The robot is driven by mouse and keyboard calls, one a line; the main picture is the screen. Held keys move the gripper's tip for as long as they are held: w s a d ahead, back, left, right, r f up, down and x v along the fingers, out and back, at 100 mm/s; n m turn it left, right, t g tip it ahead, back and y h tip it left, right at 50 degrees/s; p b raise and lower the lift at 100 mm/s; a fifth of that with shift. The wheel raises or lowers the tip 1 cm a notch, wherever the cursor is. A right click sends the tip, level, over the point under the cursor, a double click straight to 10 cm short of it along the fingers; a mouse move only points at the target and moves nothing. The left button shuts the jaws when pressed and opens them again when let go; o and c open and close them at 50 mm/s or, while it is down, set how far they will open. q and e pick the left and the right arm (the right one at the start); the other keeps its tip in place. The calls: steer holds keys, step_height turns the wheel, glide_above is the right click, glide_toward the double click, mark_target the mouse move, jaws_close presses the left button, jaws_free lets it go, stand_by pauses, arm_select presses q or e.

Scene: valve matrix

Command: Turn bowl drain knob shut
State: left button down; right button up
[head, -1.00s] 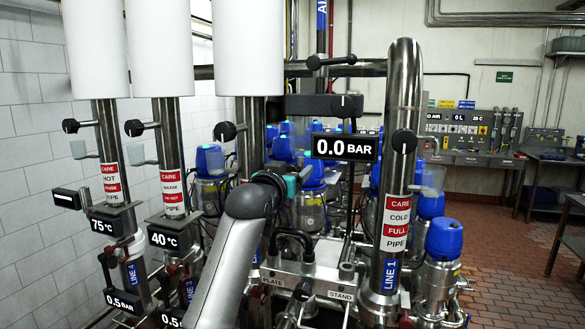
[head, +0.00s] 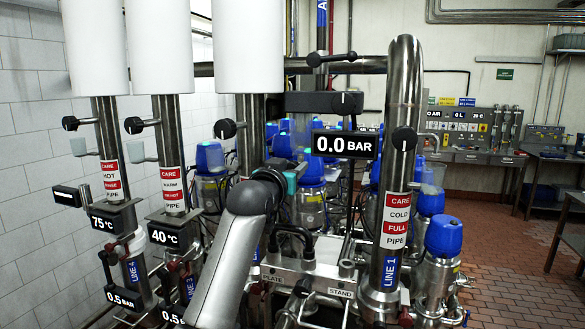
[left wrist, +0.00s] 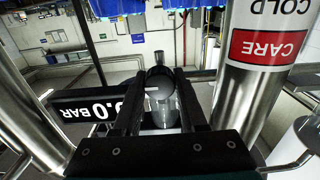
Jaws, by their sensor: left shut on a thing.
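My left gripper (left wrist: 160,80) shows in the left wrist view with its two black fingers closed around a small dark, round-ended piece (left wrist: 160,74), seemingly the drain knob. A clear cylindrical bowl (left wrist: 166,112) shows between the fingers, nearer the palm. In the head view my left arm comes up from the bottom centre. Its teal wrist part (head: 291,178) is left of and below the 0.0 BAR display (head: 345,146). The fingertips and the gripped piece are hidden there, so the knob's angle cannot be read. My right gripper is not seen.
The thick steel cold pipe (head: 397,190) stands close to the right of my left gripper. Two labelled pipes (head: 112,165) (head: 171,170) stand at the left. Blue-capped valves (head: 443,237) crowd behind. Open brick floor (head: 505,275) lies at the right.

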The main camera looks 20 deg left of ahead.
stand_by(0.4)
arm_select(q)
steer(key=m, duration=0.4)
steer(key=shift+m, duration=0.3)
steer(key=m, duration=0.4)
steer(key=shift+m, duration=0.3)
steer(key=m, duration=0.4)
steer(key=shift+d, duration=0.1)
steer(key=shift+f+m, duration=0.15)
steer(key=shift+m, duration=2.25)
steer(key=shift+c, duration=2.2)
jaws_free()
steer(key=shift+s+d, duration=0.1)
steer(key=shift+s, duration=0.05)
